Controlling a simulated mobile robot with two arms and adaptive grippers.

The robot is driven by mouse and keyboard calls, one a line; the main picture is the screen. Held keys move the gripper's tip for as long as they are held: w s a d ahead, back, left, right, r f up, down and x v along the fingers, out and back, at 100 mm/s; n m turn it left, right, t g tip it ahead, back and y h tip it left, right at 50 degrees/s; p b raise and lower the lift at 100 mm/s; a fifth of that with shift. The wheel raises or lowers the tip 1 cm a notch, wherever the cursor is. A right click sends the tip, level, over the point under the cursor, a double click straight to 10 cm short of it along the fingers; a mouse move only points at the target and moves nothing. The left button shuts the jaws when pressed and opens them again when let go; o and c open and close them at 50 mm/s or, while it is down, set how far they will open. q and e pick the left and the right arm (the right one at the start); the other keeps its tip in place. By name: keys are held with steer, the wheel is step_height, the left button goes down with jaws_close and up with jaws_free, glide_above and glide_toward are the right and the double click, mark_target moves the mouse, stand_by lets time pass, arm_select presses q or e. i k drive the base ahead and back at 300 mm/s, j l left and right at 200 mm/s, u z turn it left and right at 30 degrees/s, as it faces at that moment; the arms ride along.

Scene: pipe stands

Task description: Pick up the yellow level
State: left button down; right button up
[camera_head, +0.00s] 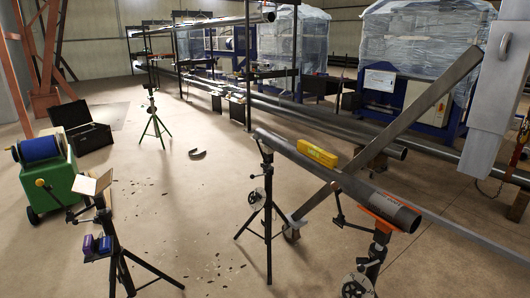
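The yellow level (317,153) lies along the top of a dark steel pipe (360,190), left of the pipe's middle. The pipe rests on two black pipe stands, one under its far left part (267,205) and one near its open right end (377,255). An orange piece (388,207) sits near that end. Neither of my grippers shows in the head view, so nothing is seen touching the level.
A tripod with purple items (100,245) stands at front left, near a green cart (50,180) and an open black case (82,125). Debris lies on the floor. Pipe racks and wrapped machines stand behind.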

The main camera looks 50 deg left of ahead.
mark_target(325, 158)
steer(key=u, duration=1.25)
steer(key=i+l+z, duration=0.1)
steer(key=i+l, duration=0.1)
steer(key=l, duration=0.05)
